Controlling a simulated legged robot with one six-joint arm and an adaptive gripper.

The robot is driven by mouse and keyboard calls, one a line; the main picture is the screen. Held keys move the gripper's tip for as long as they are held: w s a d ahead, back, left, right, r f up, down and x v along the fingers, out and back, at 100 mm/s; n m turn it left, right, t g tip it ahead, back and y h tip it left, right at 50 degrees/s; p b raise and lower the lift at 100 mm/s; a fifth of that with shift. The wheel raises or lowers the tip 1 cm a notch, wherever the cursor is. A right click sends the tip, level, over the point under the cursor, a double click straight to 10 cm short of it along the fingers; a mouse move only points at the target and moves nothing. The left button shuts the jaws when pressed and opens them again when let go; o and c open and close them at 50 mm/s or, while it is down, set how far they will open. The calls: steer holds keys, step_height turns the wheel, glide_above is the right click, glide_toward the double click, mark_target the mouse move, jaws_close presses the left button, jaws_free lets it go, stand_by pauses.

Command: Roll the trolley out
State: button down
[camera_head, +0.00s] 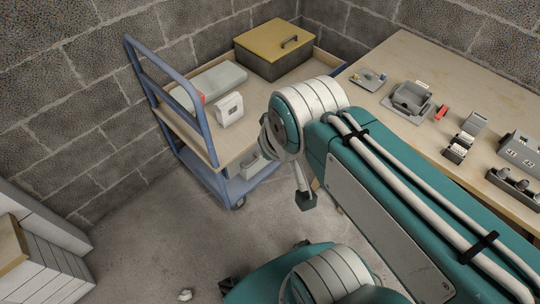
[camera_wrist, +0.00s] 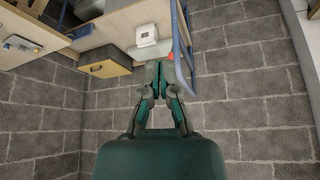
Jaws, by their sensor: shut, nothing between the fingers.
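The trolley (camera_head: 206,137) stands against the block wall, with a blue tube frame, a wooden top deck and a blue lower shelf. Its upright push handle (camera_head: 163,45) is at the left end. The wrist view shows it upside down, with the blue handle (camera_wrist: 181,45) just right of my fingers. My gripper (camera_wrist: 157,70) is shut and empty, its fingertips together. It appears close to the handle in that picture, but I cannot tell the distance. In the head view my arm hides part of the trolley's near right side, and I cannot make out the gripper clearly.
On the deck are a yellow-lidded box (camera_head: 275,45), a grey case (camera_head: 215,82) and a white unit (camera_head: 229,109). A wooden workbench (camera_head: 440,68) with fittings stands close on the right. White stacked panels (camera_head: 42,260) are at lower left. Concrete floor (camera_head: 145,235) in front looks mostly clear.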

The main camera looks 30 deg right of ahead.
mark_target(203, 111)
steer(key=c, duration=0.6)
jaws_free()
steer(key=shift+o, duration=1.1)
steer(key=shift+w, duration=0.15)
steer(key=w+d+f+n+t, duration=0.1)
steer(key=w+d+f+t, duration=0.15)
steer(key=w, duration=0.95)
steer(key=w+d+f+n+t, duration=0.2)
steer(key=w+f+t, duration=0.15)
steer(key=w, duration=0.85)
steer(key=w+a+f+n+t+y, duration=0.25)
steer(key=f+y, duration=0.25)
steer(key=f, duration=0.3)
steer(key=w+a+f+n+t+y, duration=0.1)
steer(key=w+a+f+t+y, duration=0.2)
steer(key=f, duration=0.5)
steer(key=shift+m+g+y, duration=0.25)
steer(key=shift+g+y, duration=0.25)
steer(key=shift+g, duration=0.25)
steer(key=x, duration=1)
steer(key=shift+w+d+f, duration=0.1)
steer(key=shift+w+d, duration=0.05)
steer(key=shift+d, duration=0.1)
jaws_close()
